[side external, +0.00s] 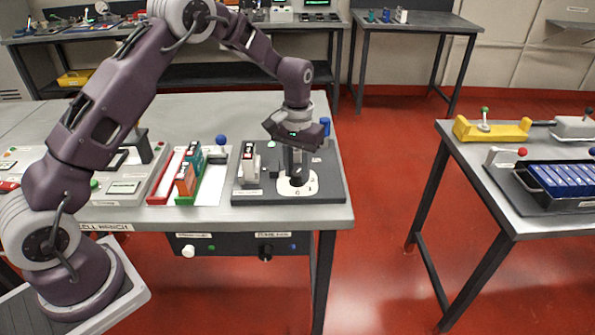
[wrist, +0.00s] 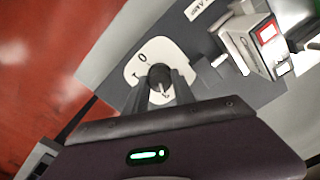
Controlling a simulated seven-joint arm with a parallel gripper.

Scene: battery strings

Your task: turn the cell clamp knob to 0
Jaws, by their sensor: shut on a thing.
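A dark round knob (wrist: 160,77) stands on a white rounded dial plate (wrist: 150,62) that carries a printed 0. A pale pointer line on the knob points toward the bottom of the wrist view, away from the 0. My gripper (wrist: 159,88) has one finger on each side of the knob and is shut on it. In the side view my gripper (side external: 296,168) reaches straight down to the white plate (side external: 298,188) on a dark grey board. The fingers hide most of the knob there.
A grey and white device (side external: 249,162) with a red-framed label stands on the board close beside the dial. Red and green holders (side external: 187,178) lie to the left. Red floor separates the right table (side external: 470,160).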

